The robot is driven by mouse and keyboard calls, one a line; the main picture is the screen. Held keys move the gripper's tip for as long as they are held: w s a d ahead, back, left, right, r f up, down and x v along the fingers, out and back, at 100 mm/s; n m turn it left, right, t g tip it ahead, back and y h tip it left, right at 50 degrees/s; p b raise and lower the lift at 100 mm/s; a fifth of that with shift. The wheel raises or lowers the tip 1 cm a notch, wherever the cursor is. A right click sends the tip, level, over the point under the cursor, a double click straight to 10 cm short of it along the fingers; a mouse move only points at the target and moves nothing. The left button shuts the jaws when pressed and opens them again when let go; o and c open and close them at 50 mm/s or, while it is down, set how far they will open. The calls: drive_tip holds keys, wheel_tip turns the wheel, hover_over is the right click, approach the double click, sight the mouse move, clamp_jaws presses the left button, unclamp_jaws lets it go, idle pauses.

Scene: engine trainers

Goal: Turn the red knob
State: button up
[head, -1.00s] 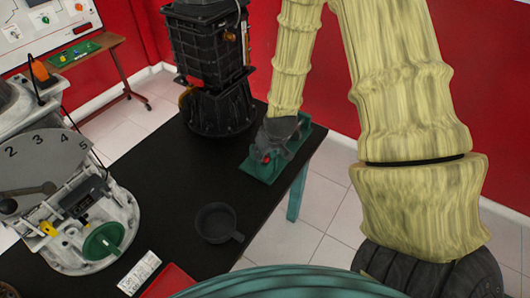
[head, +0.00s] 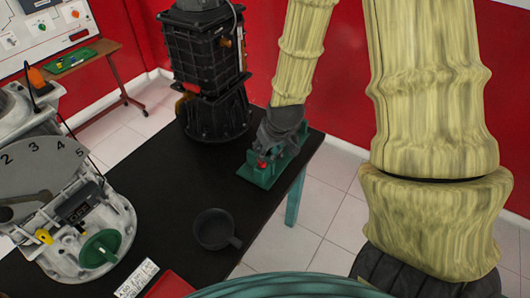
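The red knob (head: 262,163) sits on a green block-like fixture (head: 256,177) near the right edge of the black table. My gripper (head: 268,150) is right above and against the fixture, with its dark fingers at the knob. Only a small red part of the knob shows. The fingers partly cover the knob and the fixture's middle, and I cannot tell whether they grip the knob or only stand beside it.
The black table (head: 180,210) carries a dark pan (head: 214,229) at its front. A tall black engine unit (head: 207,70) stands behind, left of my arm. A grey machine with a numbered dial (head: 45,160) and green disc (head: 100,248) is at left. A red tray (head: 170,286) lies in front.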

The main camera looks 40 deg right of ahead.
drive_tip(key=shift+v, duration=2)
